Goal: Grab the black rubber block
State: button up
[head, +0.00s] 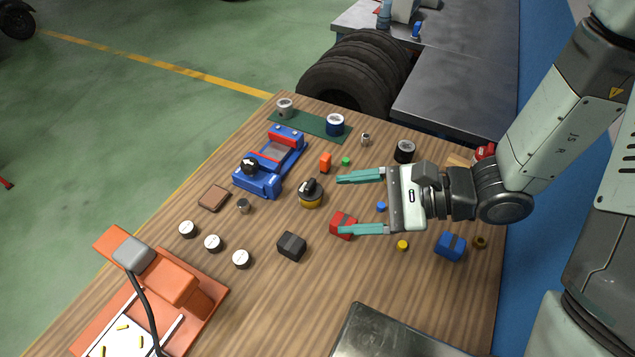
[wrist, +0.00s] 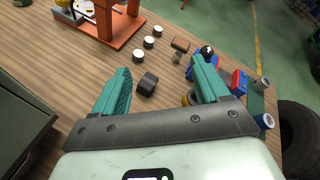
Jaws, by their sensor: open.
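The black rubber block (head: 291,246) sits on the wooden table, left of and below my gripper in the head view. In the wrist view the black block (wrist: 147,84) shows between the two teal fingers, beyond them on the table, nearer the left finger. My gripper (head: 350,204) is open and empty, its fingers pointing left in the head view. The lower finger partly covers a red block (head: 343,222). My gripper also shows in the wrist view (wrist: 162,80). Nothing touches the black block.
A yellow-black round object (head: 311,193) and a blue vise (head: 270,165) stand behind the block. Several white-topped cylinders (head: 241,259) and an orange machine (head: 160,290) are to its left. A metal box (head: 395,335) is at front right.

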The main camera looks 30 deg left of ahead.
notch_tip(320, 180, down, 10)
jog(key=a+m+t+y, duration=0.1)
jog(key=a+m+t, duration=0.15)
jog(key=m, duration=0.35)
jog(key=m+t, duration=0.2)
jog(key=m, duration=0.2)
send_near(300, 247)
jog(key=shift+x, duration=0.95)
jog(key=shift+h, duration=0.3)
jog(key=x, duration=0.5)
jog(key=shift+w+f, duration=0.1)
jog(key=shift+f, duration=0.1)
jog(key=shift+r+x, duration=0.15)
jog(key=shift+x, duration=1.2)
jog(key=shift+r+x, duration=0.15)
jog(key=shift+x, duration=1.25)
jog(key=shift+a, duration=0.1)
jog(key=c, duration=1.1)
